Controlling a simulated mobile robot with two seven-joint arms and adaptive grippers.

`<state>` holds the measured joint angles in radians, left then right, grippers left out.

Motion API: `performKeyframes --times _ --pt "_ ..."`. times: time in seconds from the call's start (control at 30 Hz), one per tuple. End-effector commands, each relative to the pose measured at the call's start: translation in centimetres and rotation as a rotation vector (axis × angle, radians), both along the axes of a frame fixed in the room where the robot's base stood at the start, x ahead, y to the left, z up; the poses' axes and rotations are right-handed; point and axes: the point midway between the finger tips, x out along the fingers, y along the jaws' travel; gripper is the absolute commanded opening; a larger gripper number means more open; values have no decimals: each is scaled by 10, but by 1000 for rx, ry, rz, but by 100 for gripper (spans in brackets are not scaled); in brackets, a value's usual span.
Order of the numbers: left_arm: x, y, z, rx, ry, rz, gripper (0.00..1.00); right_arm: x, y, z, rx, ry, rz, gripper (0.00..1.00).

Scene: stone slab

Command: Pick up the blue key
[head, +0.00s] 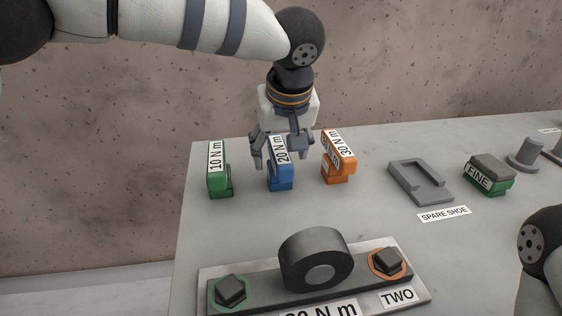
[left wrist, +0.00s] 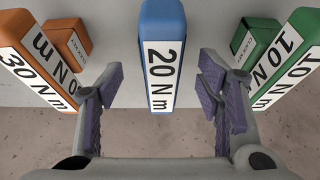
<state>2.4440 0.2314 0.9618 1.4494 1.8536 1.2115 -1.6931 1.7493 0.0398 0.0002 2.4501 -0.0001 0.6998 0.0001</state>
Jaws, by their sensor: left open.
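The blue key (head: 280,174), labelled 20 N m, stands upright on the slab between a green and an orange key. My left gripper (head: 282,162) is open above and around it, with a finger to each side in the head view. In the left wrist view the blue key (left wrist: 162,50) lies centred between the two open finger pads (left wrist: 162,100), with clear gaps on both sides. Neither finger visibly touches it. Of my right arm only a dark joint and a white link show at the right edge; its gripper is out of view.
The green 10 N m key (head: 218,170) stands left of the blue key, the orange 30 N m key (head: 338,158) right. A grey spare-shoe holder (head: 420,181) and a green FINE block (head: 488,176) lie farther right. A plate with a roller (head: 315,258) is in front.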

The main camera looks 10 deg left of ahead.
Motion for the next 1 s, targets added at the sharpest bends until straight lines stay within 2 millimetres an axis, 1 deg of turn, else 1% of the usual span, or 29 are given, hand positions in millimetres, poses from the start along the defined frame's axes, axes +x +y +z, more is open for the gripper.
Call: performKeyframes --times 0.03,0.2,0.3,0.47,0.5,0.57,0.6,0.67,0.7,0.73,0.77,1.0 --pt "4 3 -10 2 4 2 60 -1 0 -1 0 2 0 40" --pt "17 10 -36 1 3 0 60 -2 0 -3 -1 9 0 40" --pt "19 11 -41 1 1 -1 60 -3 0 -3 -1 10 0 40" --pt "19 11 -40 1 -2 -1 60 -2 0 -3 -1 8 0 40" --pt "19 11 -40 1 -2 -1 55 -2 0 -3 -1 8 0 40" --pt "19 11 -40 1 -2 -1 42 -2 0 -3 -1 8 0 40" --pt "19 11 -40 1 -2 -1 33 -2 0 -3 -1 8 0 40" --pt "19 11 -40 0 -1 0 19 -2 0 -3 -1 8 0 40" --pt "19 11 -40 0 -1 0 10 -2 0 -3 -1 8 0 40" --pt "19 11 -40 0 -1 0 3 -2 0 -3 -1 8 0 40" --pt "19 11 -40 0 -1 0 0 -2 0 -3 -1 8 0 40" --pt "20 11 -40 1 -2 0 0 -2 0 -3 -1 9 0 40"
